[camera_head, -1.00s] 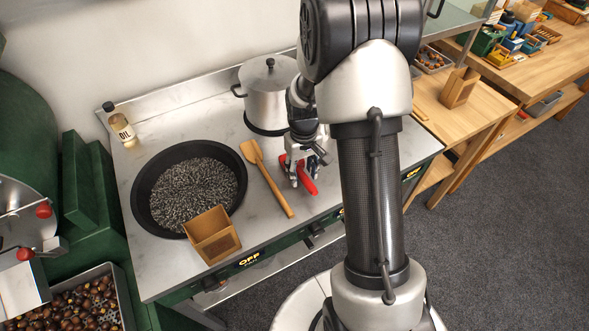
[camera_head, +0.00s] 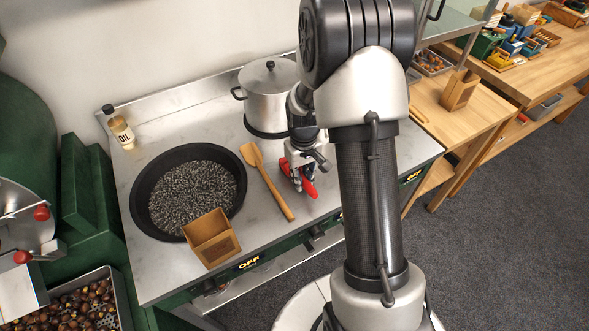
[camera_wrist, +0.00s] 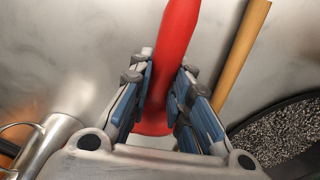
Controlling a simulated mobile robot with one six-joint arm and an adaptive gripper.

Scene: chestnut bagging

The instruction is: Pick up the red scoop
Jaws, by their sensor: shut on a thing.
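The red scoop (camera_head: 309,187) is at the steel counter right of the wooden spatula, partly hidden by my gripper in the head view. My gripper (camera_head: 298,181) points down over it. In the wrist view the red scoop (camera_wrist: 178,40) runs between the blue finger pads of my gripper (camera_wrist: 160,95), which are shut on it. Part of the scoop is hidden behind the fingers. I cannot tell whether it is clear of the counter.
A wooden spatula (camera_head: 267,181) lies just left of my gripper. A dark pan (camera_head: 140,206) of dark grains stands further left, with a wooden box (camera_head: 212,238) at its front rim. A steel pot (camera_head: 268,98) stands behind. An oil bottle (camera_head: 120,127) is at back left.

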